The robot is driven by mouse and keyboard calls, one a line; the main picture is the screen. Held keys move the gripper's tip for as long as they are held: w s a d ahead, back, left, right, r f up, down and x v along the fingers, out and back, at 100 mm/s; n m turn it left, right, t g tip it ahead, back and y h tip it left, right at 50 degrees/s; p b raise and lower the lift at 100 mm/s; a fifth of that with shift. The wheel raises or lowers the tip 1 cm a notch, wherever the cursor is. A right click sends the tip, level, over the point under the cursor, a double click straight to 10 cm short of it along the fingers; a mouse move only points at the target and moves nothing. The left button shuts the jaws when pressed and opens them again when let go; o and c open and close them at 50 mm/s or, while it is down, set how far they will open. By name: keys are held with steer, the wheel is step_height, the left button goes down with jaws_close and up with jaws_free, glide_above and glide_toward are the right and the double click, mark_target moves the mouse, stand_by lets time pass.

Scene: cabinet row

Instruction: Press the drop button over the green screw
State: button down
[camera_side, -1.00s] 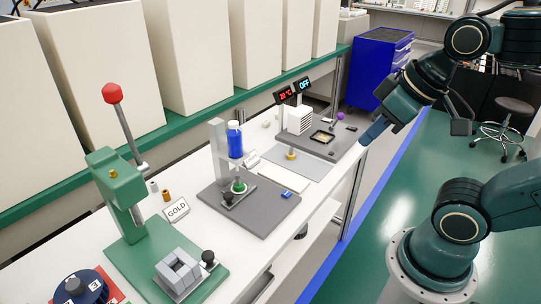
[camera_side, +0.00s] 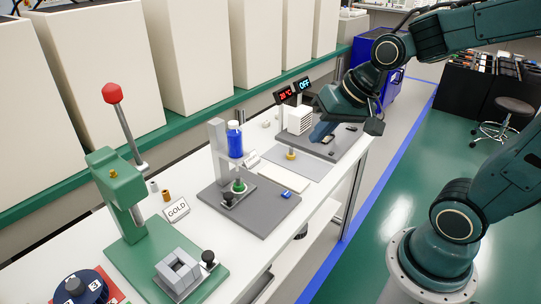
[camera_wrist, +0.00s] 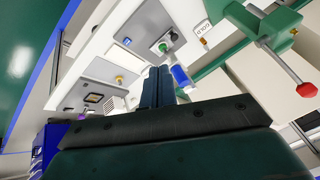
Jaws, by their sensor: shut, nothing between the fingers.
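A green screw (camera_side: 239,186) stands on a small grey block under a blue bottle (camera_side: 235,140) held on a grey post. In the wrist view the green screw (camera_wrist: 166,38) shows near the top. A small blue button (camera_side: 287,193) sits on the right part of the same dark grey plate; it also shows in the wrist view (camera_wrist: 127,41). My gripper (camera_side: 318,134) is shut and empty, above the far grey station, well apart from the button and screw. In the wrist view my gripper's fingers (camera_wrist: 159,70) lie together, with the blue bottle (camera_wrist: 180,75) just beside them.
A green press (camera_side: 118,190) with a red-knobbed lever stands at the near left, beside a GOLD sign (camera_side: 177,208). A white stack (camera_side: 299,120) and two small displays stand at the far station. Free room lies above the blue button.

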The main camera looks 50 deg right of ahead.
steer(key=w+d+f+m+t+y, duration=0.1)
steer(key=w+d+f+m, duration=0.3)
steer(key=w+f+m, duration=0.55)
steer(key=m+t, duration=0.2)
steer(key=m, duration=0.8)
glide_above(290, 194)
step_height(290, 194, down, 10)
steer(key=shift+f, duration=0.2)
steer(key=shift+f, duration=4.25)
